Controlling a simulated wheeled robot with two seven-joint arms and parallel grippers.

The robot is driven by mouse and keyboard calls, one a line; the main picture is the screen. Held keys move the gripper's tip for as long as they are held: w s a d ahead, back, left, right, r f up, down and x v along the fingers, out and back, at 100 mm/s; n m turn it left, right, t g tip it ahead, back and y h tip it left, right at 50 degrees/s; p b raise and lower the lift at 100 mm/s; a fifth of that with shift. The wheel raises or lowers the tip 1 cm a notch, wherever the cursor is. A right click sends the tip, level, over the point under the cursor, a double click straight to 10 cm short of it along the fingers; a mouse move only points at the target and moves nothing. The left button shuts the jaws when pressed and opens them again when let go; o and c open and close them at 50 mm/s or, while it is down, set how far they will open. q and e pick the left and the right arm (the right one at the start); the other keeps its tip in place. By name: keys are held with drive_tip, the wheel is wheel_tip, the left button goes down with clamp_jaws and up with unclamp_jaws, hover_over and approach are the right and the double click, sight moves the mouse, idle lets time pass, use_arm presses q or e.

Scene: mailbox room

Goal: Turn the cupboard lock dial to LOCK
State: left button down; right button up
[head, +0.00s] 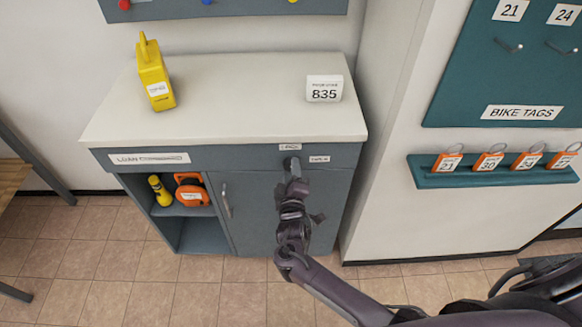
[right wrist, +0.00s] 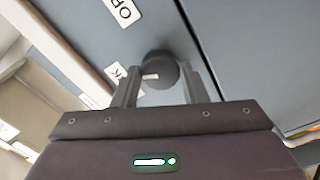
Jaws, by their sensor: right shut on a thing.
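The cupboard lock dial (right wrist: 160,62) is a dark round knob on the blue-grey cupboard front. In the right wrist view it sits between the two fingers of my right gripper (right wrist: 160,80), which is shut on it. A small pale mark shows on the dial's near side. In the head view my right gripper (head: 293,166) reaches the cupboard's upper right front and hides most of the dial. The LOCK label (head: 290,147) is just above it and the OPEN label (head: 319,159) is to its right. My left gripper is out of view.
The cupboard door (head: 260,215) is closed, with a handle (head: 226,200) at its left. A yellow object (head: 155,75) and an 835 sign (head: 324,89) stand on the top. The floor in front is clear.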

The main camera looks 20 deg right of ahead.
drive_tip(key=n+p, duration=0.2)
drive_tip(key=n, duration=0.3)
drive_tip(key=shift+n, duration=0.3)
idle(0.4)
drive_tip(key=o, duration=1)
drive_tip(key=shift+s, duration=0.1)
drive_tip(key=v, duration=0.7)
drive_tip(key=shift+s+a, duration=0.2)
drive_tip(key=shift+s, duration=0.1)
